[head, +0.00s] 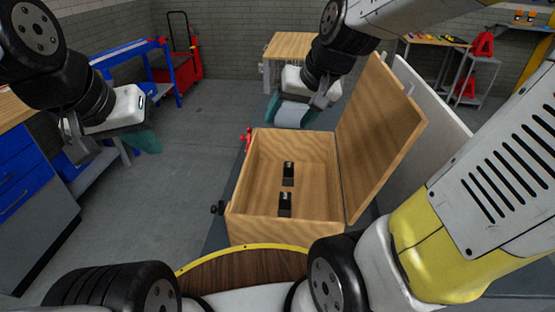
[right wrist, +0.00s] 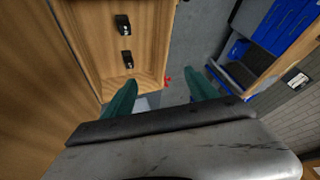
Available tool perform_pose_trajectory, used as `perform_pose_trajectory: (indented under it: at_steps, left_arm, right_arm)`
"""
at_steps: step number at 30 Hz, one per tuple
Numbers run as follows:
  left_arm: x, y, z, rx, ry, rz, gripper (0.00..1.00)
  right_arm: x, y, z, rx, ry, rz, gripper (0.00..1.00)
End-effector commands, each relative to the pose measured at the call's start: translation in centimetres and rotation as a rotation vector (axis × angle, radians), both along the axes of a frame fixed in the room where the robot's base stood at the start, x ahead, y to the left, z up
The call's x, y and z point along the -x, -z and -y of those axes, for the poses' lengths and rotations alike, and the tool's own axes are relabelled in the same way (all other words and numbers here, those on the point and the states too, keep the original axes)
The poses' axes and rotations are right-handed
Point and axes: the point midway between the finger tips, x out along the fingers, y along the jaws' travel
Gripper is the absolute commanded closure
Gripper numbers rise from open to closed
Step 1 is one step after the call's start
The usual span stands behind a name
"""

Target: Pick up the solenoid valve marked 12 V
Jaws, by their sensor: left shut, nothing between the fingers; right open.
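Two small black-and-silver blocks that look like solenoid valves stand in an open wooden box (head: 265,232). One valve (head: 289,172) is further back and the other valve (head: 284,204) is nearer the front. Both also show in the right wrist view, one valve (right wrist: 123,24) above the other (right wrist: 127,59). Their markings are too small to read. My right gripper (head: 289,116) is above the back edge of the box, its teal fingers (right wrist: 160,90) apart and empty. My left gripper (head: 147,140) is shut and empty, well left of the box.
The box lid (head: 381,135) stands open along the right side, close to my right arm. A red part (head: 248,134) and a black knob (head: 217,208) stick out on the box's left. A blue drawer bench (head: 30,190) is at the left. Open floor lies between.

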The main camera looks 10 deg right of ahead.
Motion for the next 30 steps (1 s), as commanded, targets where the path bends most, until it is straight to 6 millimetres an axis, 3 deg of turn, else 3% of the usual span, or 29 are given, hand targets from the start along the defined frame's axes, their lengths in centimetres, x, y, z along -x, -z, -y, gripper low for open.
perform_pose_trajectory:
  at_steps: [8, 13, 21, 27, 30]
  left_arm:
    - [0.0, 0.0, 0.0, 0.000, 0.000, 0.000, 1.00]
    - [0.0, 0.0, 0.0, 0.000, 0.000, 0.000, 1.00]
    - [0.0, 0.0, 0.0, 0.000, 0.000, 0.000, 1.00]
    - [0.0, 0.0, 0.0, 0.000, 0.000, 0.000, 1.00]
    - [0.0, 0.0, 0.0, 0.000, 0.000, 0.000, 1.00]
  right_arm:
    - [-4.4, 3.1, -0.3, -0.018, 0.041, -0.035, 0.33]
    - [-8.4, 6.9, -0.2, -0.014, 0.089, -0.065, 0.33]
    - [-15.1, 17.1, 1.0, 0.054, 0.195, -0.107, 0.33]
    - [-18.1, 25.4, 2.8, 0.153, 0.260, -0.121, 0.33]
    - [-18.8, 28.7, 3.8, 0.201, 0.281, -0.120, 0.33]
